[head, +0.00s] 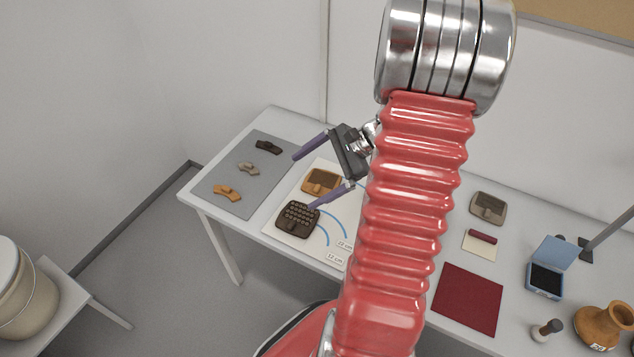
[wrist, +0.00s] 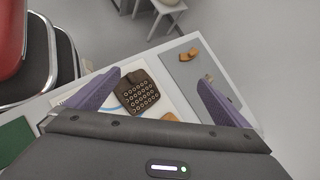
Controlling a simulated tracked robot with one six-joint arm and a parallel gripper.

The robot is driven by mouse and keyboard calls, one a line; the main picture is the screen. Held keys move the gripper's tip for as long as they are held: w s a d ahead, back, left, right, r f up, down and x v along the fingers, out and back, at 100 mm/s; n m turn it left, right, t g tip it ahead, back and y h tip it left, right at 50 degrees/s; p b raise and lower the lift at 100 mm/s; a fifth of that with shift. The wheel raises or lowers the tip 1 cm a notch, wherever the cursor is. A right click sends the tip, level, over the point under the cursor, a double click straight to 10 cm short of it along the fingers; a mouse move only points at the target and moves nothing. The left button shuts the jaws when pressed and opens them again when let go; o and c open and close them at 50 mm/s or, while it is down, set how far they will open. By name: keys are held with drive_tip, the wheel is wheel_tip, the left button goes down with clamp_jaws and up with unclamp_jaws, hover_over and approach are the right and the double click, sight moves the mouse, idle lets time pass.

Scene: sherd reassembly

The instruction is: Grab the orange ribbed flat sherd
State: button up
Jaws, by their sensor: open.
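An orange flat sherd (head: 321,181) with a darker brown patch lies on the white sheet (head: 275,230); ribs are too small to make out. Only its edge (wrist: 169,117) shows in the wrist view, the rest hidden by my gripper's body. Another orange piece (head: 227,191), smaller and curved, lies on the grey mat (head: 215,200); it also shows in the wrist view (wrist: 188,55). My gripper (head: 303,181) is open and empty, its purple fingers spread above the white sheet.
A dark sherd with ring marks (head: 297,219) lies beside the orange flat sherd. Grey-brown (head: 249,168) and dark (head: 268,147) pieces lie on the grey mat. A beige sherd (head: 488,207), red cloth (head: 467,299), blue box (head: 546,280) and brown jar (head: 600,326) stand farther right.

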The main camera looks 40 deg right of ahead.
drive_tip(key=s+d+f+m+t, duration=0.1)
drive_tip(key=d+f+m+t, duration=0.1)
drive_tip(key=d, duration=0.3)
drive_tip(key=s+d+f+m+t+h, duration=0.1)
drive_tip(key=s+d+f+m+t, duration=0.1)
drive_tip(key=d+f+m, duration=0.2)
drive_tip(key=s+d+f+m+t+h, duration=0.1)
drive_tip(key=s+d+f+m+t, duration=0.1)
drive_tip(key=d, duration=0.4)
drive_tip(key=shift+d+f+m, duration=0.2)
drive_tip(key=shift+f+m, duration=0.7)
drive_tip(key=shift+w, duration=0.15)
approach(313, 179)
drive_tip(key=shift+w+a+f, duration=0.35)
drive_tip(key=shift+a, duration=0.25)
drive_tip(key=shift+w, duration=0.1)
drive_tip(key=shift+d+x, duration=0.2)
drive_tip(key=shift+x, duration=2.35)
drive_tip(key=shift+w, duration=0.15)
drive_tip(key=shift+c, duration=0.5)
